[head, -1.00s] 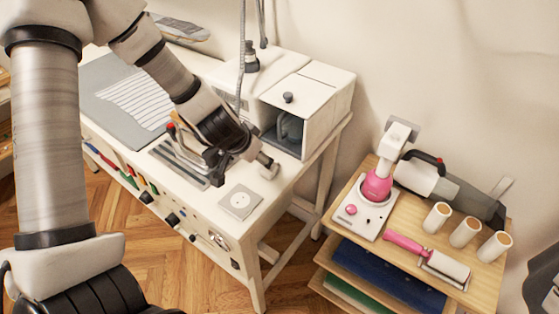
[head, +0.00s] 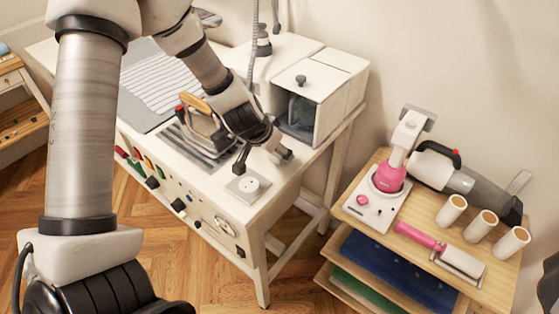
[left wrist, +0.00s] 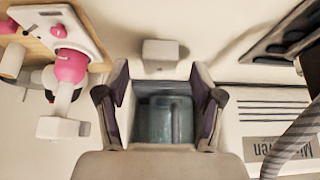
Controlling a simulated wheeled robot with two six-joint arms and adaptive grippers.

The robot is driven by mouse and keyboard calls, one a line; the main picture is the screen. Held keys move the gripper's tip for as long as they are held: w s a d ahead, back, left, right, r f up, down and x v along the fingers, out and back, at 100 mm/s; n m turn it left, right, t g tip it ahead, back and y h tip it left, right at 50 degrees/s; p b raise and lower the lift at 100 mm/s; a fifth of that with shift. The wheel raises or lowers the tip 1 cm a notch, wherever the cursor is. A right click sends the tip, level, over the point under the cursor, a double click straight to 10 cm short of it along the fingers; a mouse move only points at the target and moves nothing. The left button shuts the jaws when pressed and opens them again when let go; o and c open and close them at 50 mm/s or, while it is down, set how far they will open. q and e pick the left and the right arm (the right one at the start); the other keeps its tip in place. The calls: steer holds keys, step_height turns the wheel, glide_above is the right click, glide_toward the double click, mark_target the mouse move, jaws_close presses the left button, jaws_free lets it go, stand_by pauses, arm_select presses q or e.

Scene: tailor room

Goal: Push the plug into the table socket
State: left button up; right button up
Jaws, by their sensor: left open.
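My right gripper is not in view.
An open-fronted white box (head: 316,100) stands behind the plug. An iron (head: 204,127) stands on a slotted rest left of my gripper. A shelf unit (head: 425,262) with a pink-and-white device (head: 387,178) stands right, across a gap.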

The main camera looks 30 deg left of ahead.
arm_select(q)
steer(key=shift+x, duration=0.85)
steer(key=shift+s+r, duration=0.15)
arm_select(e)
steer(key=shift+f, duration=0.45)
arm_select(q)
steer(key=c, duration=1.2)
steer(key=shift+o, duration=0.2)
steer(key=shift+r, duration=0.1)
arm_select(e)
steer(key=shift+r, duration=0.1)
